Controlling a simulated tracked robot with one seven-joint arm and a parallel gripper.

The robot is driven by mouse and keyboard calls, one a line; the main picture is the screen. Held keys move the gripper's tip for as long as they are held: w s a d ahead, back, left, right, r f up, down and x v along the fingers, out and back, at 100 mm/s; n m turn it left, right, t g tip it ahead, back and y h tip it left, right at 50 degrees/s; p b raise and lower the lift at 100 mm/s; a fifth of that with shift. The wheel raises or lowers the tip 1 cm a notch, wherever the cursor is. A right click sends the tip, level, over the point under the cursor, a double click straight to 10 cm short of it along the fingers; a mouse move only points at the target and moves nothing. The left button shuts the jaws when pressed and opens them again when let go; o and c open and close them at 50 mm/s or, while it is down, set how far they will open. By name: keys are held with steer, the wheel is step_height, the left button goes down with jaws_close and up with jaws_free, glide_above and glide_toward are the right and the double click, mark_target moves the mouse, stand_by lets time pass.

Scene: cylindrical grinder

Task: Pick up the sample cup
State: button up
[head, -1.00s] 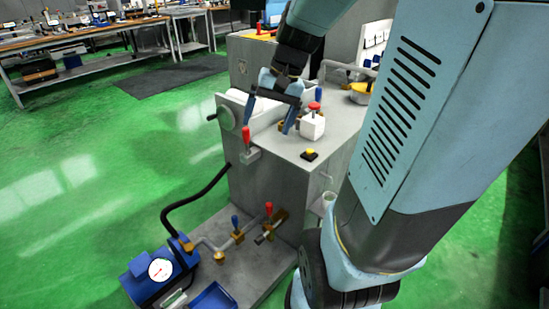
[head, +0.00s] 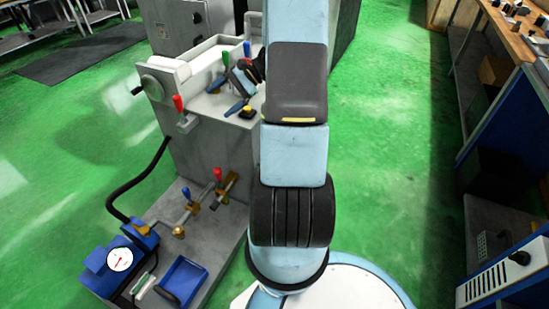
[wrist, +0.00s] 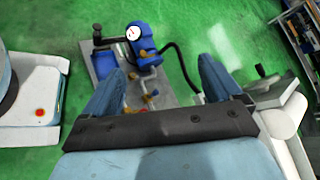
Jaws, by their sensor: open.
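I cannot make out a sample cup for certain in either current view. My gripper (head: 238,93) is beside the grey machine top in the head view, partly hidden behind my own arm. Its two blue fingers are spread with nothing between them. In the wrist view my gripper (wrist: 160,72) is open and empty, its fingers pointing toward the low grey platform (wrist: 108,68) with the blue gauge unit (wrist: 146,45). On that platform in the head view lies a blue tray (head: 183,280); no cup shows clearly in it.
The grey machine (head: 205,140) carries a handwheel (head: 150,88), a red lever (head: 178,104) and a yellow button (head: 247,111). Brass valves (head: 178,230) and a black hose (head: 135,185) are by the platform. A workbench (head: 520,30) stands right. Green floor (head: 390,130) is open between.

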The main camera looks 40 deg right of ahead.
steer(key=d+f+m+t+h, duration=0.1)
steer(key=d+f+m+t, duration=0.45)
steer(key=d+f, duration=0.35)
steer(key=d+f+m+t+h, duration=0.1)
steer(key=d+f+m+t, duration=0.5)
steer(key=f, duration=0.6)
steer(key=s+d+f+m+t+h, duration=0.1)
steer(key=s+d+f+m+h, duration=0.25)
steer(key=f, duration=0.35)
steer(key=s+d+f+m+t+h, duration=0.1)
steer(key=s+d+f+m+h, duration=0.1)
steer(key=s+f+m+h, duration=0.4)
steer(key=s+d+f+m+t+h, duration=0.1)
steer(key=d+f+m+h, duration=0.15)
steer(key=f, duration=0.55)
steer(key=shift+g, duration=0.25)
steer(key=w, duration=0.5)
steer(key=w+d, duration=0.1)
steer(key=w, duration=0.1)
steer(key=shift+w+f, duration=0.15)
steer(key=shift+w, duration=0.1)
steer(key=shift+w+d+r, duration=0.1)
steer(key=shift+w+r, duration=0.1)
steer(key=shift+w, duration=1.15)
steer(key=shift+w+d+r, duration=0.1)
steer(key=shift+w+r, duration=0.05)
steer(key=shift+w, duration=1.2)
steer(key=c, duration=1.1)
